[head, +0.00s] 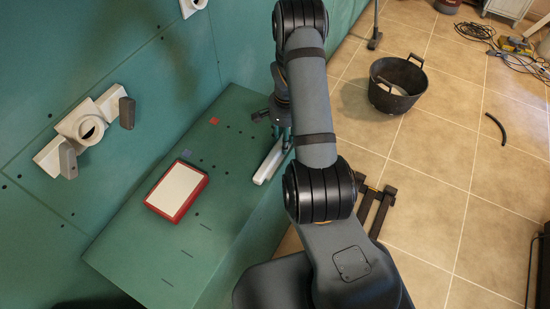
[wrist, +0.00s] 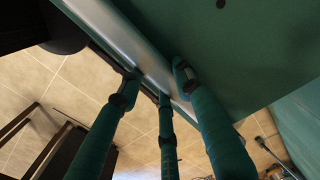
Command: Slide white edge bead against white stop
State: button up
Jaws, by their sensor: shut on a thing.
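The white edge bead (head: 268,166) is a narrow strip along the right edge of the green board shelf in the head view. It also shows in the wrist view (wrist: 125,36), running diagonally along the board's edge. My gripper (head: 284,142) is at its far end, partly hidden by my arm. In the wrist view my gripper (wrist: 157,84) has teal fingers on both sides of the bead, shut on it. I cannot make out a white stop; my arm may hide it.
A red-framed white panel (head: 155,205) lies on the green shelf (head: 135,245), with a small red square (head: 214,121) beyond it. White fittings (head: 88,125) stick out from the green wall. A black bucket (head: 413,70) stands on the tiled floor at right.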

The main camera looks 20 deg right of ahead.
jog(key=o, duration=1.4)
jog(key=shift+c, duration=0.2)
jog(key=shift+o, duration=0.3)
jog(key=shift+r, duration=0.1)
notch_tip(320, 180, up, 12)
notch_tip(320, 180, down, 11)
jog(key=shift+f, duration=0.6)
